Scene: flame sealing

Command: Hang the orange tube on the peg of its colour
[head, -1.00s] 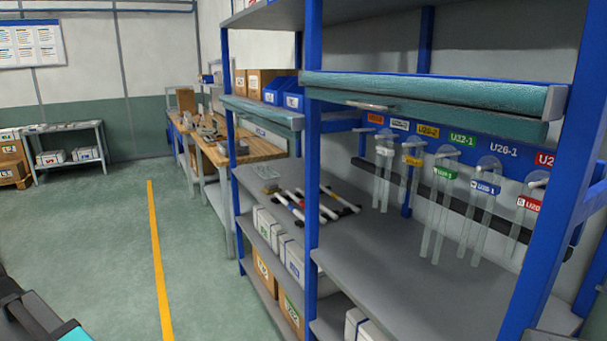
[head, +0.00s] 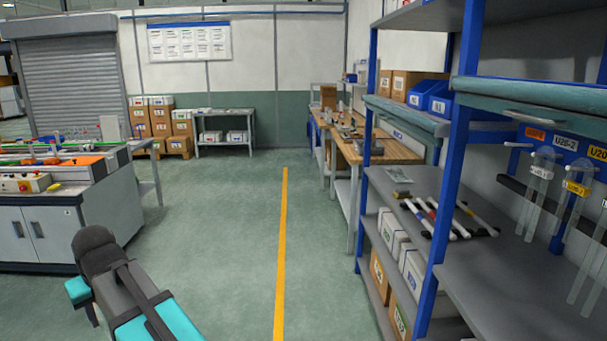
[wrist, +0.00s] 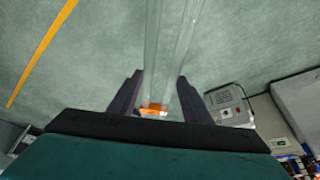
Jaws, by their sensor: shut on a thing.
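The orange tube (wrist: 153,111) is a clear, two-legged tube with an orange tag, seen in the wrist view. My gripper (wrist: 159,78) is shut on it, with a dark finger on either side and the clear legs pointing away over the green floor. In the head view, the orange peg label (head: 535,134) is on the blue rail at the right. The peg (head: 517,145) below it shows no tube on it. My gripper and the held tube are not visible in the head view.
A white-tagged tube (head: 540,172) and a yellow-tagged tube (head: 578,188) hang beside the orange label. A blue rack post (head: 449,170) and a teal-edged upper shelf (head: 530,110) stand before the pegs. The floor (head: 235,250) is clear. A grey workbench (head: 40,235) stands left.

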